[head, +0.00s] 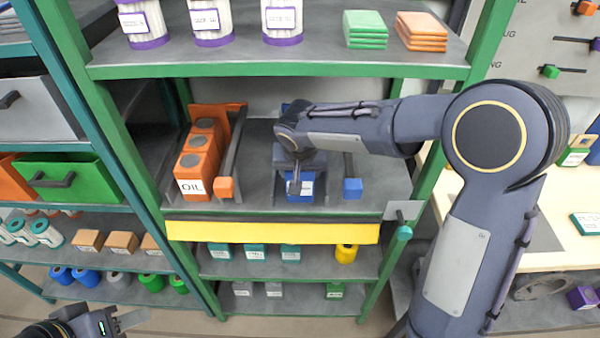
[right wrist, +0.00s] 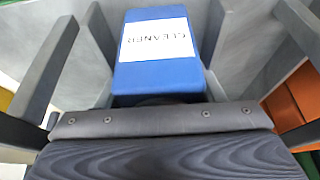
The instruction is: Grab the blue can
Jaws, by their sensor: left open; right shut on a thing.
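The blue can (head: 300,197) stands in a lane on the middle shelf of the green rack, under my right gripper (head: 297,180). In the right wrist view the blue can (right wrist: 157,72) has a white label reading CLEANER, and grey fingers lie along both its sides. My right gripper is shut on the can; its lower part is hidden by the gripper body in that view. My left gripper (head: 118,320) is open and empty at the bottom left of the head view, low and away from the rack.
Orange OIL cans (head: 197,165) fill the lane to the left. Lane rails with an orange end block (head: 224,187) and a blue end block (head: 352,188) flank the can. A yellow strip (head: 270,232) runs along the shelf front. The upper shelf (head: 270,70) hangs over my forearm.

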